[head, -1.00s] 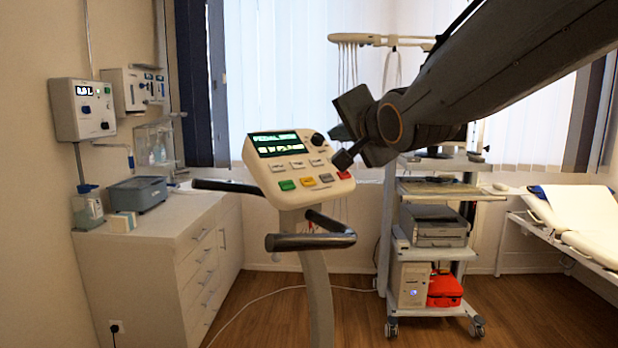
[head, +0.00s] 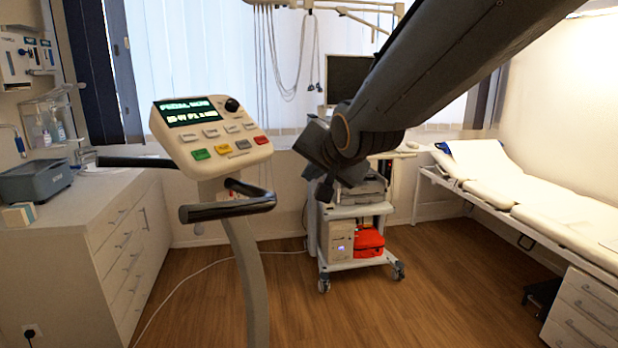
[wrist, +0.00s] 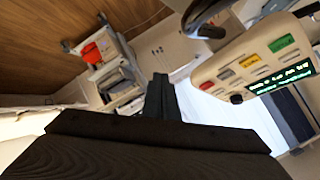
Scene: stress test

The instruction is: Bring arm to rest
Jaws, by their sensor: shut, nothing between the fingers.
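My gripper (head: 325,190) hangs at the end of my dark arm, right of the console in the head view. It points down and is apart from the console. In the wrist view my gripper (wrist: 160,82) shows its dark fingers closed together with nothing between them. The exercise machine's console (head: 212,138) is cream, with a lit green display and several coloured buttons. It also shows at the upper right of the wrist view (wrist: 240,68).
Dark handlebars (head: 230,208) stick out below the console. A wheeled cart (head: 358,212) with a red bag (head: 368,242) stands behind my gripper. A treatment couch (head: 540,205) is at right, a drawer cabinet (head: 115,245) at left.

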